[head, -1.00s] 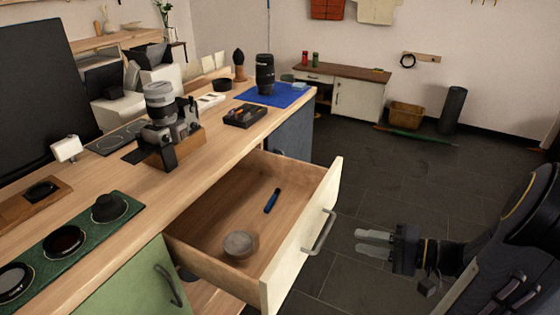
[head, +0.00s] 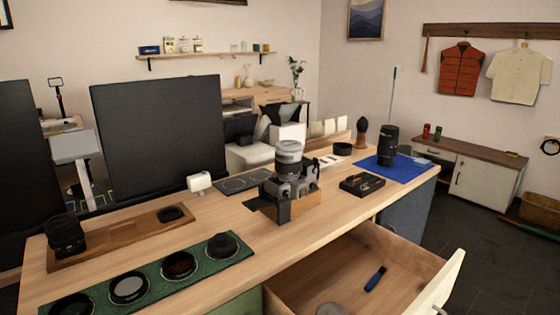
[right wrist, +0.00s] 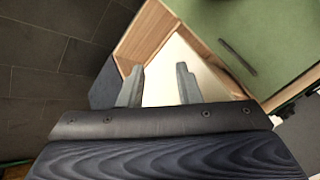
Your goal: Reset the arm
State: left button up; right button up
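My right gripper (right wrist: 158,88) shows in the right wrist view with its two grey fingers apart and nothing between them. Beyond the fingers is the pale front of the open drawer (right wrist: 172,72), apart from them as far as I can tell. In the head view the drawer (head: 345,262) is pulled out of the wooden desk (head: 215,212), with a blue pen-like tool (head: 375,279) and a round grey object (head: 331,309) inside. Neither gripper shows in the head view now. My left gripper is in no current view.
On the desk stand a camera with a lens (head: 290,180), a black lens (head: 388,146) on a blue mat (head: 405,167), a small tray (head: 362,185) and a green mat (head: 205,270) with lens filters. A low cabinet (head: 482,172) stands behind. Dark floor (head: 485,250) is free at right.

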notch_tip(320, 180, up, 22)
jog(key=p, duration=2.2)
jog(key=shift+r, duration=0.15)
